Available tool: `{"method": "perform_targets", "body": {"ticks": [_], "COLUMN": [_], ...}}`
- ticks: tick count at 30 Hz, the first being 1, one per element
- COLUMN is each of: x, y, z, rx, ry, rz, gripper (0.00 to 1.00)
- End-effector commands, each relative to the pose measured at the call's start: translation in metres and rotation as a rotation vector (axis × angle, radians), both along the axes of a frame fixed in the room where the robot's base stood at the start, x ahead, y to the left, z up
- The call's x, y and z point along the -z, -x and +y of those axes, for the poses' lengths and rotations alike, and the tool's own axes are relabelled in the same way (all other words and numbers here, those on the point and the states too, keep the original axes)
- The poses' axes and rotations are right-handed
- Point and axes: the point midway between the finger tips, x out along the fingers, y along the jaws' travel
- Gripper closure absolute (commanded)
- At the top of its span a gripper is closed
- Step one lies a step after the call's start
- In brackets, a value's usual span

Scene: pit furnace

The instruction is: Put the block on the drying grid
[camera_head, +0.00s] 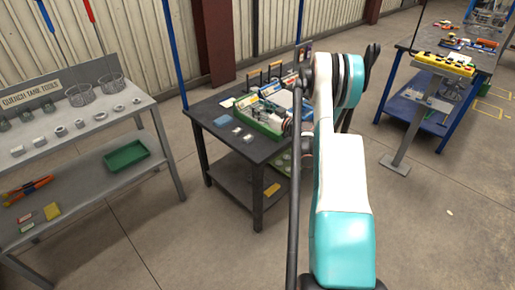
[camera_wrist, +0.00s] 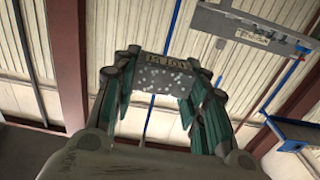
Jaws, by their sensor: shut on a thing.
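In the wrist view my gripper (camera_wrist: 162,75) is shut on a grey block (camera_wrist: 165,76). The block has several pale spots on its face and a yellowish marked strip along its upper edge. Dark green-grey fingers press it from the left and right. It is held up in the air, with the wall behind it. In the head view my arm rises at centre right; its end is dark and hard to make out, and the block cannot be seen there. I cannot pick out the drying grid with certainty in either view.
A dark table (camera_head: 238,146) with a green tray (camera_head: 258,124) of items stands behind my arm. At left a grey bench (camera_head: 140,105) holds wire baskets (camera_head: 112,83) and several small parts. A blue-legged workbench (camera_head: 408,110) is at right. Open floor (camera_head: 440,225) lies at front right.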

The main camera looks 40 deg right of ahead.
Motion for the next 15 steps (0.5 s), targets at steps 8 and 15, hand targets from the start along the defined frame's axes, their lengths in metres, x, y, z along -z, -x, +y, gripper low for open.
{"method": "perform_targets", "body": {"ticks": [8, 15], "x": [0.023, 0.083], "y": [0.0, 0.0], "z": [0.0, 0.0], "rx": [0.0, 0.0], "ry": [0.0, 0.0], "rz": [0.0, 0.0], "gripper": [0.95, 0.95]}}
